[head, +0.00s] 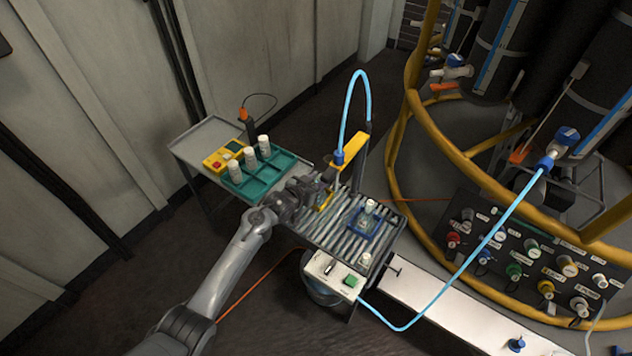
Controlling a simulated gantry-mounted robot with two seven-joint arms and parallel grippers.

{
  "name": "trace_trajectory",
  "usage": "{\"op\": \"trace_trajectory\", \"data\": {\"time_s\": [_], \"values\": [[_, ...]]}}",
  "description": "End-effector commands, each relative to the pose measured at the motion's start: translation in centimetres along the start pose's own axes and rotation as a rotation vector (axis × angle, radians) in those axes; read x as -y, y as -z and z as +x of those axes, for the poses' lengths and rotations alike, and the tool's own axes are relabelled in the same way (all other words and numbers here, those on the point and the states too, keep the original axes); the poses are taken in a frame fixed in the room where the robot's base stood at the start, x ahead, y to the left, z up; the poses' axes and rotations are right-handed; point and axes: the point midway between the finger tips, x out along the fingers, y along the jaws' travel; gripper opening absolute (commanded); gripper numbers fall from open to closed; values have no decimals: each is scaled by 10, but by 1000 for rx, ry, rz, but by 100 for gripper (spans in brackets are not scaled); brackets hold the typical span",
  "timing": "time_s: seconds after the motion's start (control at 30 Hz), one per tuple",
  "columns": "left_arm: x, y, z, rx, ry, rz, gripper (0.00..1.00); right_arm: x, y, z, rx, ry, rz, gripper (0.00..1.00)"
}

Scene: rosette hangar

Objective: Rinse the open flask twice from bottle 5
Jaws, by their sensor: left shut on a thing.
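A small clear flask (369,208) with a pale top stands in a blue holder (362,226) on the slatted metal grate (338,228). I cannot tell whether its mouth is open. Several white-capped bottles stand in and around the teal rack (285,163), such as one bottle (264,147) at its back; their numbers are too small to read. My left gripper (326,184) is at the grate's left back part, left of the flask and apart from it. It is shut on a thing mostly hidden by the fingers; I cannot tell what. My right gripper is not in view.
A yellow arm (352,146) with a blue hose (347,108) stands over the grate's back. A yellow device (215,161) sits on the grey side table (205,138). A white cap (366,258) lies near the control box (333,274). Yellow rails (425,125) and a valve panel (520,262) are at right.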

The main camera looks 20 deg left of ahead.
Motion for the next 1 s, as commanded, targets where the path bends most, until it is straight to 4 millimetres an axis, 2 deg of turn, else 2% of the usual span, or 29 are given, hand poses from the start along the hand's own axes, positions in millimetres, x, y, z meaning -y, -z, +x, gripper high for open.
{"op": "trace_trajectory", "data": {"time_s": [0.47,0.5,0.67,0.87,1.0], "values": [[0,-4,2,-1,0,0,0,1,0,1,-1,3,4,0],[0,-4,2,-1,0,0,39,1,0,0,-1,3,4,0],[0,-4,2,-1,0,0,64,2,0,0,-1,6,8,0],[0,-5,2,0,0,0,64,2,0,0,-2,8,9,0],[0,-5,2,1,0,0,84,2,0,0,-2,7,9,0]]}}
